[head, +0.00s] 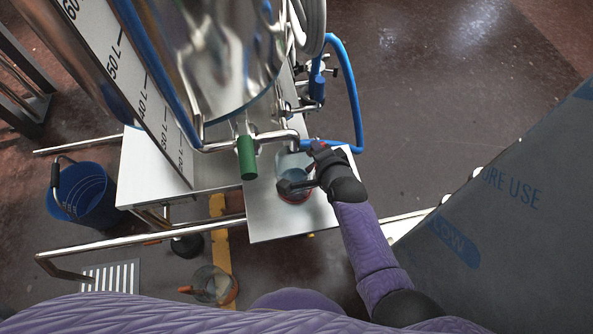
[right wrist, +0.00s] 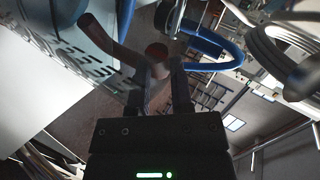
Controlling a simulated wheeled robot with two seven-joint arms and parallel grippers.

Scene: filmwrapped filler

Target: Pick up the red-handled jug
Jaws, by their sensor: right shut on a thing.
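A clear jug (head: 292,163) with red at its lower edge stands at the small metal shelf (head: 262,215) in the head view, partly covered by my right gripper. My right gripper (head: 302,172) reaches in from the lower right, its dark fingers at the jug. In the right wrist view, a dark red curved handle (right wrist: 122,48) runs to the fingertips of my right gripper (right wrist: 160,72), which are shut on it. Whether the jug touches the shelf is hard to tell. My left gripper is not in view.
A large shiny metal vessel (head: 220,50) and a green-handled valve (head: 247,158) stand close by the jug. A blue hose (head: 354,100) loops behind. A blue bucket (head: 85,200) and another clear jug with orange-red parts (head: 210,284) are on the floor.

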